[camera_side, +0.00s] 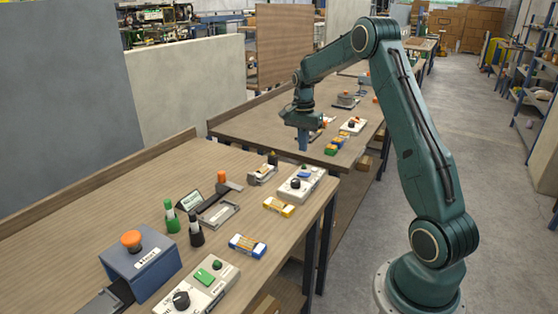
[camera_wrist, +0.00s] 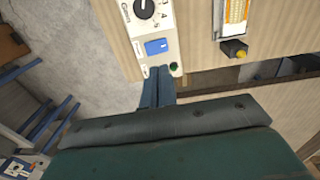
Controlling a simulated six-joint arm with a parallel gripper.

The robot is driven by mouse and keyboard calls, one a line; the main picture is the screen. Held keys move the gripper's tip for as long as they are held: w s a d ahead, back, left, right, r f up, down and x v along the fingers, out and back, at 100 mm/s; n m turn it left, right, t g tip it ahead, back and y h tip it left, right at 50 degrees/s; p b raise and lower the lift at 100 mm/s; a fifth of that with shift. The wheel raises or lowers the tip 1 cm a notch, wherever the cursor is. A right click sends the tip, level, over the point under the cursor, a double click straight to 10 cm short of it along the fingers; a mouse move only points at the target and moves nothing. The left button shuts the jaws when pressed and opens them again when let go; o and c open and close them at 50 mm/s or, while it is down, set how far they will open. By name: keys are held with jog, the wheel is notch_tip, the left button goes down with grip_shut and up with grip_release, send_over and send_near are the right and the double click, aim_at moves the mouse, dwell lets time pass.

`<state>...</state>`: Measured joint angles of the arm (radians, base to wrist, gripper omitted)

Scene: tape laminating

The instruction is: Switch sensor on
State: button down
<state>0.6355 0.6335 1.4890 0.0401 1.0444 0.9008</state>
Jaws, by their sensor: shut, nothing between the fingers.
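A white control box (camera_side: 302,184) lies near the right edge of the front table, with a black dial (camera_side: 295,184) and a blue switch (camera_side: 305,174). In the wrist view the blue switch (camera_wrist: 157,47) sits between the black dial (camera_wrist: 144,8) and a small green button (camera_wrist: 174,66). I cannot tell from these frames whether the switch is on or off. My gripper (camera_side: 303,149) is shut and empty, pointing down beyond the far end of the box. In the wrist view its blue fingers (camera_wrist: 157,72) appear just beside the green button, below the switch; contact cannot be told.
A metal device with a black-and-yellow knob (camera_wrist: 235,50) stands beside the box.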

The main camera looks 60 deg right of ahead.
jog(key=shift+w+r, duration=0.2)
jog(key=shift+r, duration=0.75)
jog(key=shift+w+r, duration=0.15)
jog(key=shift+r, duration=0.85)
jog(key=shift+w+r, duration=0.2)
jog(key=shift+r, duration=0.75)
jog(key=s+a+r+n+t, duration=0.1)
jog(key=s+a+r+n, duration=0.25)
jog(key=a, duration=0.35)
jog(key=s+a+r+n+t+h, duration=0.1)
jog(key=s+a+r+n, duration=0.1)
jog(key=a+r, duration=0.3)
jog(key=s+a+r+n+t, duration=0.1)
jog(key=s+a+r+n, duration=0.2)
jog(key=a, duration=0.5)
jog(key=s+a+f+n+t, duration=0.1)
jog(key=s+a+n, duration=0.3)
jog(key=s, duration=0.4)
jog(key=s+a+f+n+t+y, duration=0.1)
jog(key=s+a+n+t, duration=0.1)
jog(key=s+a+n, duration=0.3)
jog(key=s+a, duration=0.2)
jog(key=s, duration=0.1)
jog(key=shift+f, duration=0.4)
